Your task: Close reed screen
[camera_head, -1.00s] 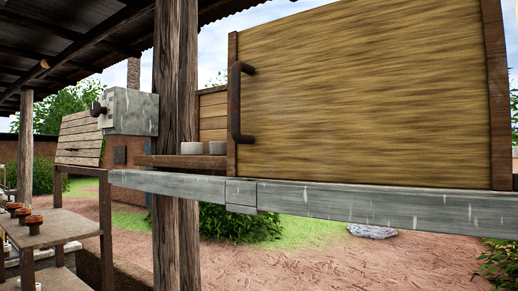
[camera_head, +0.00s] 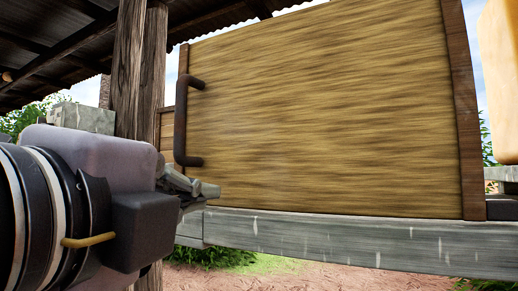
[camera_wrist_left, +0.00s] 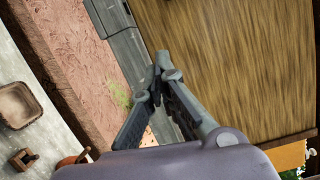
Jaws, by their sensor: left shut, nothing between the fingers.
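The reed screen (camera_head: 320,110) is a wide straw-coloured panel with dark wooden edge posts. It stands upright above a grey rail (camera_head: 330,240). A dark bar handle (camera_head: 180,120) is on its left edge. My left gripper (camera_head: 212,190) comes in from the left, with shut, empty fingers in front of the panel's lower left part, just right of and below the handle. I cannot tell whether they touch the panel. In the left wrist view the shut fingertips (camera_wrist_left: 161,62) overlap the panel's (camera_wrist_left: 235,65) edge; the handle is not clear there. My right gripper is not seen.
A wooden roof post (camera_head: 128,75) stands left of the screen. A pale orange shape (camera_head: 500,80) that I cannot identify is at the right edge. Earth ground (camera_head: 300,278) lies below the rail. The left wrist view shows a brown bowl (camera_wrist_left: 17,104) on a pale surface.

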